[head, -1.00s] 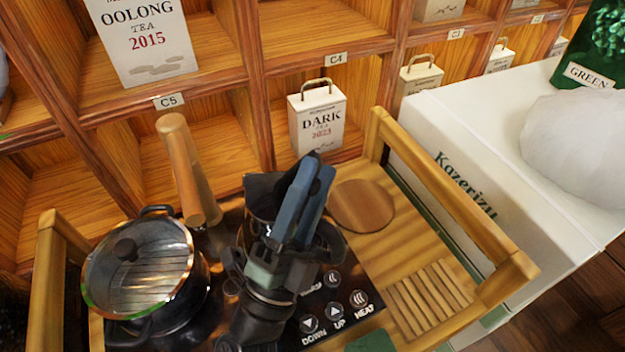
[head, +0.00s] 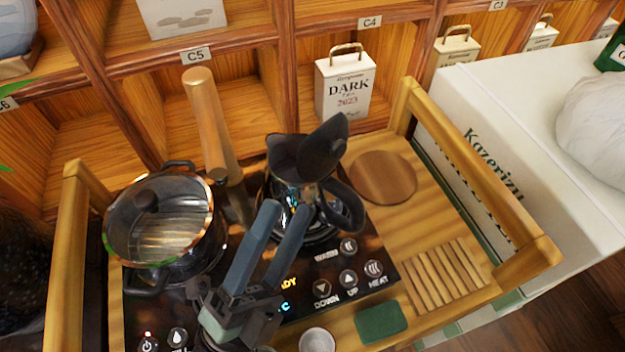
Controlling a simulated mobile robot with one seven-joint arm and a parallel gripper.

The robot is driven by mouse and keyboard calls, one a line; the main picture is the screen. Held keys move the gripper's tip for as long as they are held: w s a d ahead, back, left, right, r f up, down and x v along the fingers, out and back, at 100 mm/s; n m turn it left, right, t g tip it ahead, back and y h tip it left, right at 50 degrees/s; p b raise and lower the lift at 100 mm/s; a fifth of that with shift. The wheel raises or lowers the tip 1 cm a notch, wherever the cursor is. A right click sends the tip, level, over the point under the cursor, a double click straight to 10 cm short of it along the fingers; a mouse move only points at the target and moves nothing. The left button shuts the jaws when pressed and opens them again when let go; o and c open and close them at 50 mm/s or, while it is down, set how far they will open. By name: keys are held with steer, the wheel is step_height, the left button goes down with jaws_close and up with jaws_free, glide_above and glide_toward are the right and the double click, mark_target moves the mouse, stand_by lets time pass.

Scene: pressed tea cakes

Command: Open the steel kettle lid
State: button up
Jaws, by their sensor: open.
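The dark steel kettle (head: 290,185) stands on the hot plate, its spout up-left and its handle on the right. Its lid (head: 325,146) is tilted up steeply, away from the opening, and seems joined near the handle side. My gripper (head: 284,211) is open and empty, with its two blue-grey fingers pointing up toward the kettle, in front of its lower body. The fingertips overlap the kettle's lower edge in the picture; I cannot tell whether they touch it.
A glass-lidded pot (head: 160,235) stands left of the kettle, with a wooden post (head: 210,125) behind. A round wooden coaster (head: 384,178) and slats (head: 445,275) lie right. A small cup (head: 317,341) and green pad (head: 381,323) are in front. Shelves close off the back.

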steer(key=shift+s+a, duration=0.5)
steer(key=shift+s, duration=0.2)
steer(key=shift+s+a, duration=0.45)
steer(key=shift+s, duration=0.2)
